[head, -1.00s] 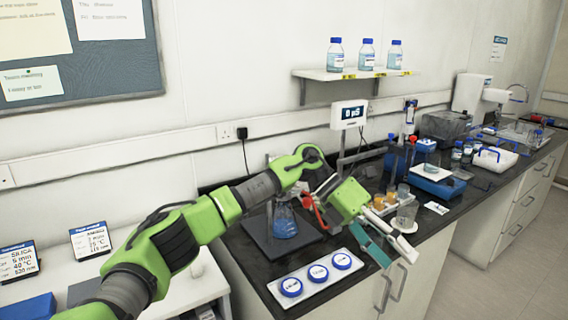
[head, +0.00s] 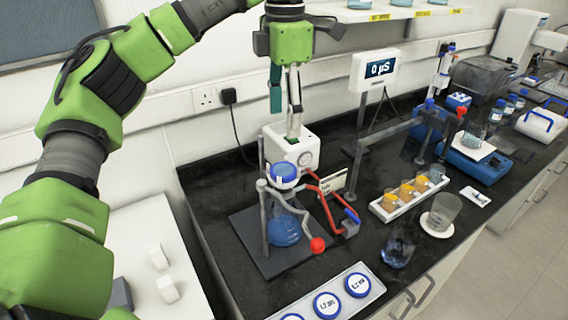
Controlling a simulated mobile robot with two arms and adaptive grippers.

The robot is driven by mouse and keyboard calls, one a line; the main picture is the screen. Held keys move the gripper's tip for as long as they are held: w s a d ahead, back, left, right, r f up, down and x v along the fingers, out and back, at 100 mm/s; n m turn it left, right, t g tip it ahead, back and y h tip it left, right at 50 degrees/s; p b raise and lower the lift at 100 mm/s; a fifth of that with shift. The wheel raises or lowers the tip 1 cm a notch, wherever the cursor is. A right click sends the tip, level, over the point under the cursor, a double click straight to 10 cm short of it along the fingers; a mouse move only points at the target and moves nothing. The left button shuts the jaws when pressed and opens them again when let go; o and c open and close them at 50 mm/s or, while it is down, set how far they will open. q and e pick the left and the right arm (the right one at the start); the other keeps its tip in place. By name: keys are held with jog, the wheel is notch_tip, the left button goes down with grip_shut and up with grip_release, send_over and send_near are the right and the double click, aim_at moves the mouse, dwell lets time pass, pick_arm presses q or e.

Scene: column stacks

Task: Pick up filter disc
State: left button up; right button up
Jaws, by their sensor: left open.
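Round discs with blue rims and labelled white faces sit in a white tray (head: 374,271) at the bottom. They look like filter discs, the clearest being the middle disc (head: 326,305) and the right disc (head: 357,285); the leftmost disc (head: 292,317) is cut by the frame edge. I cannot tell which one the task means. My left gripper (head: 286,112) points down with its fingers apart and empty, well behind the tray. It hangs over or in front of a white boxy device (head: 303,155); I cannot tell whether it touches it. My right gripper is out of view.
A blue-liquid flask (head: 285,230) stands in a clamp frame with red-tipped arms. A glass beaker (head: 441,212), a glass of dark liquid (head: 398,252) and a rack of orange samples (head: 409,192) stand right. A display (head: 377,70) rises behind. Some black bench between is bare.

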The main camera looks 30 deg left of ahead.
pick_arm(q)
send_over(283, 169)
notch_tip(283, 169, down, 6)
jog(key=shift+w+f, duration=0.1)
jog(key=shift+f, duration=0.05)
jog(key=shift+f+p, duration=0.4)
jog(key=shift+f, duration=0.15)
jog(key=shift+f+p, duration=0.3)
notch_tip(283, 169, down, 4)
jog(key=shift+r+p, duration=0.2)
jog(key=shift+p, duration=0.65)
jog(key=shift+f, duration=0.45)
jog(key=c, duration=0.9)
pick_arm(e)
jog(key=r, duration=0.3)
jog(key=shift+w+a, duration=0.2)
